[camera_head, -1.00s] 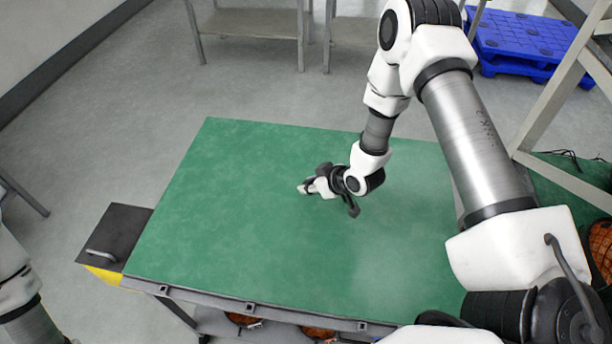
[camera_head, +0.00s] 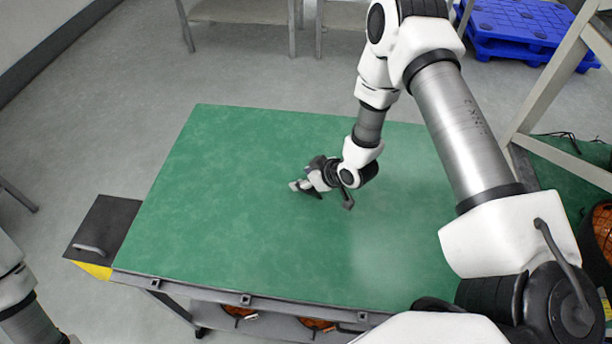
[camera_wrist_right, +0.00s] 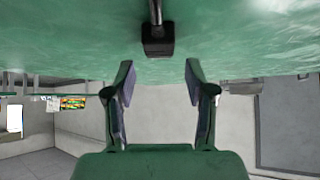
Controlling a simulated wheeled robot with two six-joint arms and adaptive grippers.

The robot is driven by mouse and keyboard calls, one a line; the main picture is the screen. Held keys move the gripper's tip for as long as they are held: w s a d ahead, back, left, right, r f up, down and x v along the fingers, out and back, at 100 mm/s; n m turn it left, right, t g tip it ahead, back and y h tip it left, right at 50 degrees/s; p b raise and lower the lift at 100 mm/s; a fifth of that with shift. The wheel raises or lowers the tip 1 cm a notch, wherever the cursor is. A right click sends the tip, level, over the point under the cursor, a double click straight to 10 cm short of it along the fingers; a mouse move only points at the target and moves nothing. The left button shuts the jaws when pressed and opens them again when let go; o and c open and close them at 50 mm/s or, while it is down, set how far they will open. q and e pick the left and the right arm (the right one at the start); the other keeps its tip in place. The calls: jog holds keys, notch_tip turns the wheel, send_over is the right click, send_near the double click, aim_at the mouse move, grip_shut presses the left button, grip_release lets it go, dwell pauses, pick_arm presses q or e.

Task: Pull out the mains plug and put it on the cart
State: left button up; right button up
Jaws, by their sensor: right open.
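The mains plug (camera_wrist_right: 158,42) is a black block with a dark cord, on the green surface in the right wrist view. The cart (camera_head: 230,150) has a green top and fills the middle of the head view. My right gripper (camera_head: 296,186) is low over the middle of the cart top. In the right wrist view its two fingers (camera_wrist_right: 160,82) are spread with nothing between them, and the plug sits just beyond the tips, apart from them. I cannot make out the plug in the head view. Part of my left arm shows at lower left; its gripper is out of view.
A dark box with a handle (camera_head: 108,225) is fixed at the cart's left end. Orange coils (camera_head: 318,323) lie under the cart's front edge. A rack frame (camera_head: 545,95) stands at right, with a blue pallet (camera_head: 515,30) behind. Most of the cart top is clear.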

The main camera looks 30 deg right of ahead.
jog(key=v, duration=1.1)
jog(key=shift+s+r, duration=0.2)
jog(key=shift+r, duration=0.1)
jog(key=shift+d, duration=0.15)
